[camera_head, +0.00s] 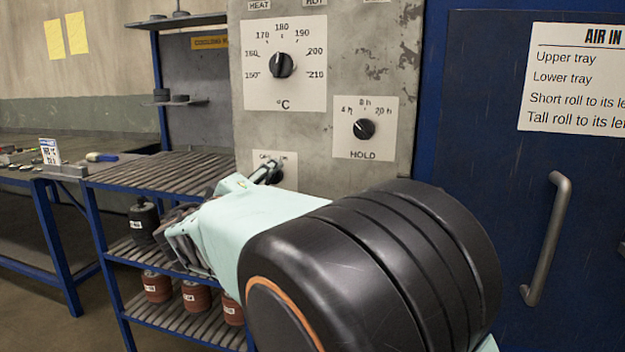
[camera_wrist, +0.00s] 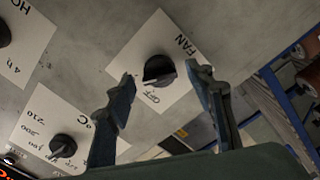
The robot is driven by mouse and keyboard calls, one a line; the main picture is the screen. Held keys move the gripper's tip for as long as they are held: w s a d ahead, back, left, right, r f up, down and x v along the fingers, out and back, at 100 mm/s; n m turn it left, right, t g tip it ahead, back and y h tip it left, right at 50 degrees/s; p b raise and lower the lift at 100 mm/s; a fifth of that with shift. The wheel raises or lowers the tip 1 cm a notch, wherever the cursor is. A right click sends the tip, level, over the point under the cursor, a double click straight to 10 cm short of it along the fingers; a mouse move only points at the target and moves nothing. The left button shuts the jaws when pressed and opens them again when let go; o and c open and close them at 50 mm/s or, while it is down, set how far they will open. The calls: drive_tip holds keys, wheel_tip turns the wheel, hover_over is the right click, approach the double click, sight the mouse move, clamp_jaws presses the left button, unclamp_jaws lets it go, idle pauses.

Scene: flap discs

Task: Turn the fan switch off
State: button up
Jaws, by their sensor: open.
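The fan switch (camera_wrist: 158,70) is a black round knob on a white plate (camera_wrist: 177,32) marked FAN, with OFF printed near one edge. In the wrist view it sits between the two fingertips of my open gripper (camera_wrist: 160,74), with a gap on both sides. A light mark shows on the knob, but its exact setting is hard to read.
The temperature dial (camera_head: 282,65) and HOLD dial (camera_head: 364,129) are above and beside the fan plate on the grey panel. A blue door with a metal handle (camera_head: 546,238) stands at right. A slatted rack (camera_head: 150,176) holding several rolls stands at left.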

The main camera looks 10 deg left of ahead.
drive_tip(key=shift+w, duration=0.5)
drive_tip(key=shift+c, duration=0.2)
drive_tip(key=c, duration=1.2)
drive_tip(key=shift+o, duration=0.2)
drive_tip(key=shift+n, duration=0.3)
drive_tip(key=n, duration=0.4)
drive_tip(key=shift+n+b, duration=0.35)
drive_tip(key=shift+n, duration=0.05)
drive_tip(key=n+p, duration=0.1)
drive_tip(key=n, duration=0.3)
drive_tip(key=shift+n+p, duration=0.5)
drive_tip(key=shift+n, duration=0.7)
